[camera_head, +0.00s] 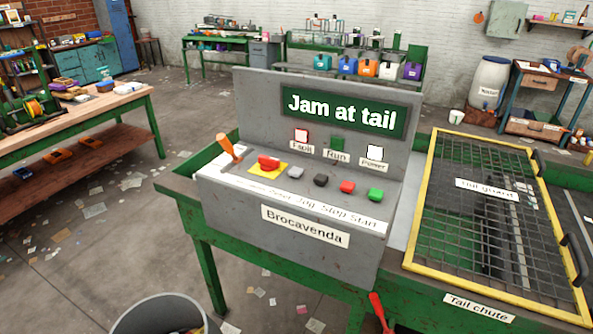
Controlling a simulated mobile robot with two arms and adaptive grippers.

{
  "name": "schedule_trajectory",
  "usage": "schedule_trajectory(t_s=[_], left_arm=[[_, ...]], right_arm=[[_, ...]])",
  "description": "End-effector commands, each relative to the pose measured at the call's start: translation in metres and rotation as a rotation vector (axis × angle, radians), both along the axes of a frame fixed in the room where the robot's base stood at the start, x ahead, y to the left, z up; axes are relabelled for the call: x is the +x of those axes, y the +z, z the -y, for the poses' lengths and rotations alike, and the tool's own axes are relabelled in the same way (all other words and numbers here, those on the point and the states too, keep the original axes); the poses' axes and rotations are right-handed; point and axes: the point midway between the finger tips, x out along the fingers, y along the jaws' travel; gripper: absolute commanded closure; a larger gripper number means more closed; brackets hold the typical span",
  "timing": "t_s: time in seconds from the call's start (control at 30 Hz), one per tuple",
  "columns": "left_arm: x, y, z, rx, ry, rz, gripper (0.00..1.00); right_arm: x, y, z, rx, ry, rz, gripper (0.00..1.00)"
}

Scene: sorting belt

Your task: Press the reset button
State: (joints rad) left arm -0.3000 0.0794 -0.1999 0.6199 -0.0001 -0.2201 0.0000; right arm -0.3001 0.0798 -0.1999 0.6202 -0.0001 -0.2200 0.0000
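The control console (220,205) stands in the middle, with a row of buttons on its sloped top. A pale grey button (297,172) sits between the red mushroom button on a yellow plate (268,163) and a black button (320,180). Further right are a red button (347,187) and a green button (375,194). The label strip (310,205) below seems to read Reset, Jog, Stop, Start after a blurred first word; Reset seems to match the pale grey button. The display (343,112) reads "Jam at tail". Neither gripper is in view.
An orange-handled lever (229,147) stands at the panel's left end. Fault (301,136), Run (337,144) and Power (375,153) lamps sit under the display. A yellow-framed mesh guard (420,200) is at right. A bin (150,312) stands at bottom left.

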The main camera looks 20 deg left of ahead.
Motion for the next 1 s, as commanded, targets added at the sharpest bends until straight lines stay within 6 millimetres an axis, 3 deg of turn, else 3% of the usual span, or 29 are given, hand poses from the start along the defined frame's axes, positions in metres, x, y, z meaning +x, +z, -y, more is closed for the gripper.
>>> schedule_trajectory(t_s=[0.3,0.8,1.0], left_arm=[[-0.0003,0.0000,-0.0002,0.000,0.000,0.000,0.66],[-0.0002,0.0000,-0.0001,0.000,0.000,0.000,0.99],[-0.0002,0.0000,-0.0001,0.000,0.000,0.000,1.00]], right_arm=[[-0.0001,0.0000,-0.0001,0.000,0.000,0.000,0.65],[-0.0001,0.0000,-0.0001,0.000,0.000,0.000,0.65],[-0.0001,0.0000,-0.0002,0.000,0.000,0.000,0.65]])
